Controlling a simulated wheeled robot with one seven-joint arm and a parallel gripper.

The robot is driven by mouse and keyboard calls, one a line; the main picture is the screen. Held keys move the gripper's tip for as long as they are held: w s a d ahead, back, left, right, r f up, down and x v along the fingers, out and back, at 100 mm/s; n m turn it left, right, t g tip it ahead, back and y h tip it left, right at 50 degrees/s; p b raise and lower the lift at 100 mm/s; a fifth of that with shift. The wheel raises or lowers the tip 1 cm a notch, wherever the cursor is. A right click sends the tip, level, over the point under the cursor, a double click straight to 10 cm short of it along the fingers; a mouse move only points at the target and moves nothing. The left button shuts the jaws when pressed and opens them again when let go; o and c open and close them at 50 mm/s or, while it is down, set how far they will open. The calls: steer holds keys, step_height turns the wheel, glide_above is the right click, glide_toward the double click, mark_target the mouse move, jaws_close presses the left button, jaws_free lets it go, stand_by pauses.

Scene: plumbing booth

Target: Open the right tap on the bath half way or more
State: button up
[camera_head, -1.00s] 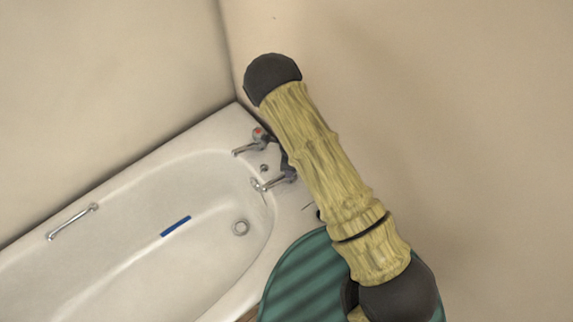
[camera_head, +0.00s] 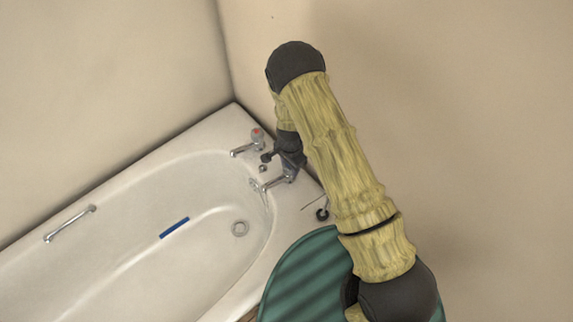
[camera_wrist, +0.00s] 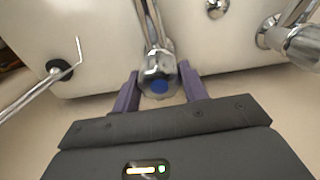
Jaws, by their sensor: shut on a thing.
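The right tap (camera_head: 273,184) is chrome and stands at the near side of the bath's tap end. In the wrist view its handle (camera_wrist: 158,78) shows a blue cap. My gripper (camera_wrist: 160,74) has its two purple fingers on either side of that handle, shut on it. In the head view my gripper (camera_head: 291,172) is small and partly hidden by my arm, over the right tap. The other tap (camera_head: 257,138), with a red cap, stands farther back and is apart from my gripper. It also shows at the right of the wrist view (camera_wrist: 298,42).
A black round part with a thin bent rod (camera_wrist: 60,69) is beside the tap. A green ribbed round surface (camera_head: 300,280) is in front. Walls close in behind.

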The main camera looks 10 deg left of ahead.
steer(key=n, duration=0.5)
steer(key=shift+w+d+b, duration=0.15)
steer(key=shift+w+b, duration=0.1)
steer(key=shift+b, duration=0.05)
steer(key=n, duration=0.6)
steer(key=shift+r+b, duration=0.1)
steer(key=shift+b, duration=0.2)
steer(key=shift+w, duration=0.1)
steer(key=o, duration=1)
steer(key=shift+a, duration=0.25)
steer(key=shift+s, duration=0.2)
